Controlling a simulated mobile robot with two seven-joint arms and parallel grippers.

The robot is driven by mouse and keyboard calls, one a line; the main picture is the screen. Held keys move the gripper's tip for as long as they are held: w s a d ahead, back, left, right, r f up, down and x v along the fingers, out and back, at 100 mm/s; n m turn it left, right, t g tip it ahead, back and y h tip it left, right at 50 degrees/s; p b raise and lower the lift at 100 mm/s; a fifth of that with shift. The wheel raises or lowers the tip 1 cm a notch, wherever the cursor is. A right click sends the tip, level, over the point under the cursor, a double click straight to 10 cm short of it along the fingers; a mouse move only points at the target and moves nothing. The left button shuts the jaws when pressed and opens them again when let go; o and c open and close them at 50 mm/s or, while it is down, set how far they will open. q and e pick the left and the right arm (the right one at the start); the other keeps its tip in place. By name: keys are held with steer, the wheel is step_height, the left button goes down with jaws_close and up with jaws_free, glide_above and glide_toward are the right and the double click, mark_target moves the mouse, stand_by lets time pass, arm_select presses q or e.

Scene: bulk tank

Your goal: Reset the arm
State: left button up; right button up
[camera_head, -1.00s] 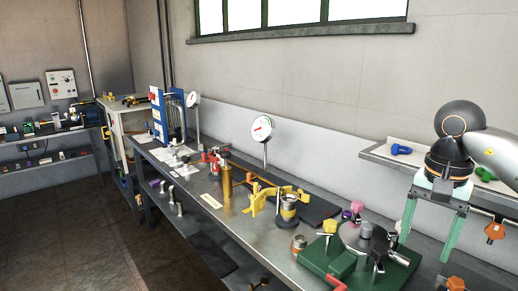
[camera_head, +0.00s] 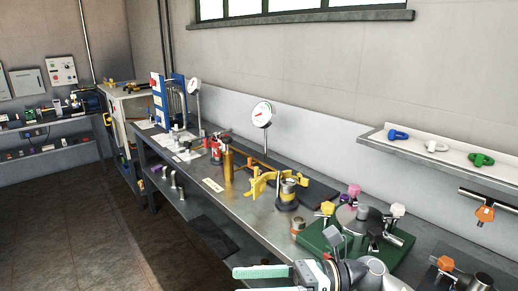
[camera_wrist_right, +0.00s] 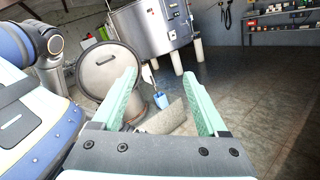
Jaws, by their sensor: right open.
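My right gripper (camera_head: 262,279) is at the bottom of the head view, low in front of the workbench's near edge, with its pale green fingers pointing left. In the right wrist view the right gripper (camera_wrist_right: 160,73) has its two green fingers spread apart with nothing between them. Part of the lower finger is cut off by the head view's bottom edge. My left gripper is in neither view.
The steel workbench (camera_head: 237,205) holds a green-based fixture (camera_head: 315,238), a yellow clamp (camera_head: 262,184) and a dial gauge (camera_head: 262,114). A wall shelf (camera_head: 460,167) carries colored fittings. The wrist view shows a steel tank (camera_wrist_right: 150,28), a round lid (camera_wrist_right: 108,72) and open floor (camera_wrist_right: 265,90).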

steer(key=w+d+f+m+t+h, duration=0.2)
steer(key=d+f+m+t+h, duration=0.3)
steer(key=m, duration=0.6)
steer(key=w+d+f+m+t, duration=0.1)
steer(key=f+m+t, duration=0.3)
steer(key=m+t, duration=0.5)
steer(key=w+d+f+m+t+h, duration=0.25)
steer(key=f+m+t, duration=0.2)
steer(key=m, duration=0.85)
steer(key=s+d+f+m+g+h, duration=0.3)
steer(key=s+d+f+m+h, duration=0.1)
steer(key=s+f+m, duration=0.3)
steer(key=s+d+f+m+g+h+p, duration=0.1)
steer(key=s+d+f+m+g+h, duration=0.3)
steer(key=s+f+m, duration=0.4)
steer(key=s+d+f+h, duration=0.1)
steer(key=s+f, duration=0.2)
steer(key=f, duration=0.3)
steer(key=shift+s+d+f, duration=0.15)
steer(key=shift+s+d, duration=0.05)
steer(key=shift+d, duration=0.1)
